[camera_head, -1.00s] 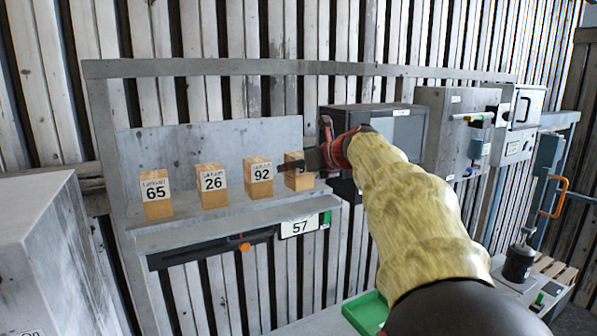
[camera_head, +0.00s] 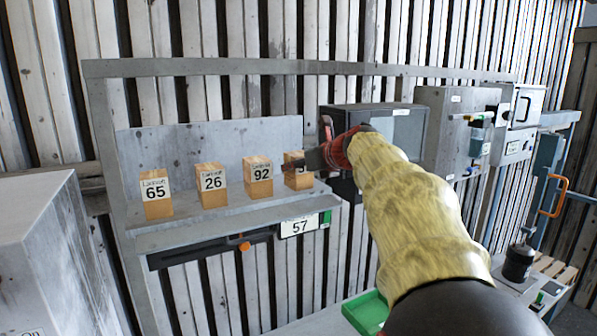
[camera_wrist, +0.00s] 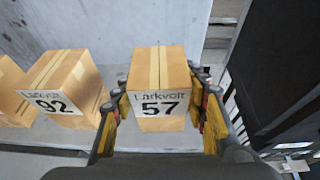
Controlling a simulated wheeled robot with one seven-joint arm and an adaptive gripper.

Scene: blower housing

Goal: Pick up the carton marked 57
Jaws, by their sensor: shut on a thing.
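The carton marked 57 (camera_wrist: 158,82) stands upright on the shelf, its label facing the wrist camera. It is the rightmost carton in the head view (camera_head: 297,180), where my gripper partly covers its label. My gripper (camera_wrist: 160,112) is shut on this carton, with one finger on each side of it. In the head view my gripper (camera_head: 312,160) reaches in from the right at shelf height. The carton appears to rest on the shelf; a gap beneath it cannot be made out.
The carton marked 92 (camera_head: 258,177) stands close to the left, then cartons 26 (camera_head: 211,186) and 65 (camera_head: 155,194). The grey shelf (camera_head: 190,235) has a back panel and a display reading 57 (camera_head: 299,227). A dark box (camera_head: 405,130) stands to the right. A green tray (camera_head: 366,312) lies below.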

